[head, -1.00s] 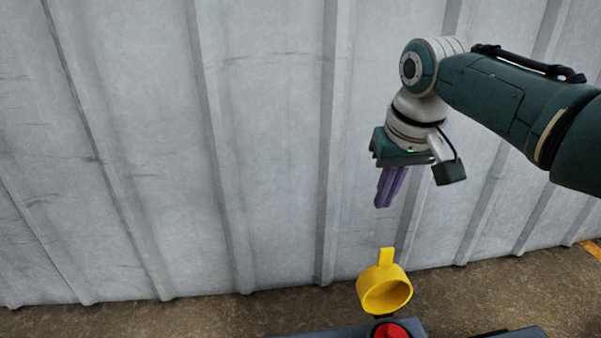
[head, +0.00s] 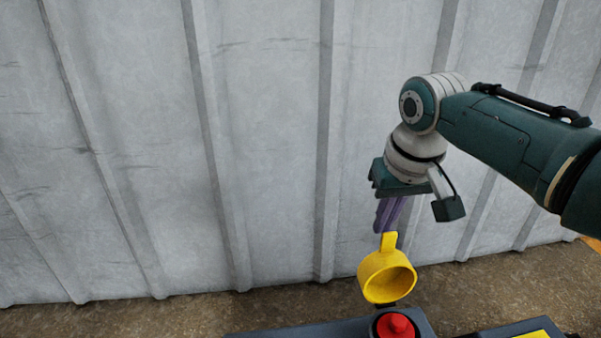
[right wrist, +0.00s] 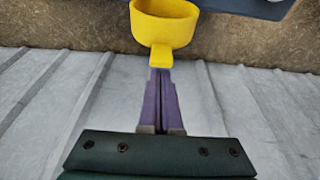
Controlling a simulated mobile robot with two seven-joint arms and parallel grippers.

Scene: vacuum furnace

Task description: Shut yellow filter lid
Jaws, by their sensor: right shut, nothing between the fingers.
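The yellow filter lid (head: 387,276) stands raised on its hinge in the head view, its hollow side facing the camera and its tab pointing up. A red knob (head: 394,326) shows just below it on a dark grey housing (head: 300,331). My right gripper (head: 384,229) has purple fingers pointing down, shut and empty, just above and behind the lid's tab. In the right wrist view the fingertips (right wrist: 160,72) are close to the tab of the yellow lid (right wrist: 165,25); I cannot tell whether they touch. My left gripper is not in view.
A grey corrugated metal wall (head: 270,150) stands behind the arm. Brown ground (head: 180,317) runs along its foot. Another dark box with a yellow panel (head: 535,334) shows at the bottom right.

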